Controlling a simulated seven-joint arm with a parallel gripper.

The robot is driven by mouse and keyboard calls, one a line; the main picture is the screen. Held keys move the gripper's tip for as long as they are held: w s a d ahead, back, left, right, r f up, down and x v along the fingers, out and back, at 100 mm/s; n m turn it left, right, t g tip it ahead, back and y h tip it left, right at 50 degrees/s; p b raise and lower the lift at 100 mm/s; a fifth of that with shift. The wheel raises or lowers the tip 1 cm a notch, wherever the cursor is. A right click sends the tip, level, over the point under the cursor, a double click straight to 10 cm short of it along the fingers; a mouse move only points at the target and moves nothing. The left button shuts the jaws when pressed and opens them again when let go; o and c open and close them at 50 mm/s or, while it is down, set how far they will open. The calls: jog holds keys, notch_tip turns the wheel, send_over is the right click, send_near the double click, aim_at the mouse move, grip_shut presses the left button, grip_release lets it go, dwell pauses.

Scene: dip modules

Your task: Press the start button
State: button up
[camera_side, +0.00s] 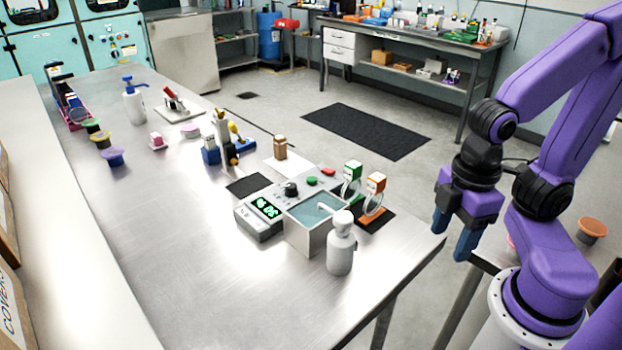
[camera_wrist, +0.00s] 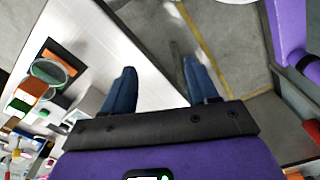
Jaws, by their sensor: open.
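A grey control unit (camera_side: 262,218) with a lit green display stands on the metal table, joined to a water-filled bath (camera_side: 315,212). No start label is readable. My gripper (camera_side: 452,232) is open and empty, well to the right of the buttons, beyond the table's right edge. In the wrist view my gripper (camera_wrist: 160,68) has blue fingers apart, with floor and table edge between them. The buttons cannot be made out clearly there.
A white bottle (camera_side: 340,248) stands before the bath. Green-topped (camera_side: 352,172) and orange-topped (camera_side: 375,184) modules with rings stand on its right, towards my gripper. A wooden block (camera_side: 280,147) stands behind. The table's near left is clear.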

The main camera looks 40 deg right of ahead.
grip_shut()
dwell(1.7)
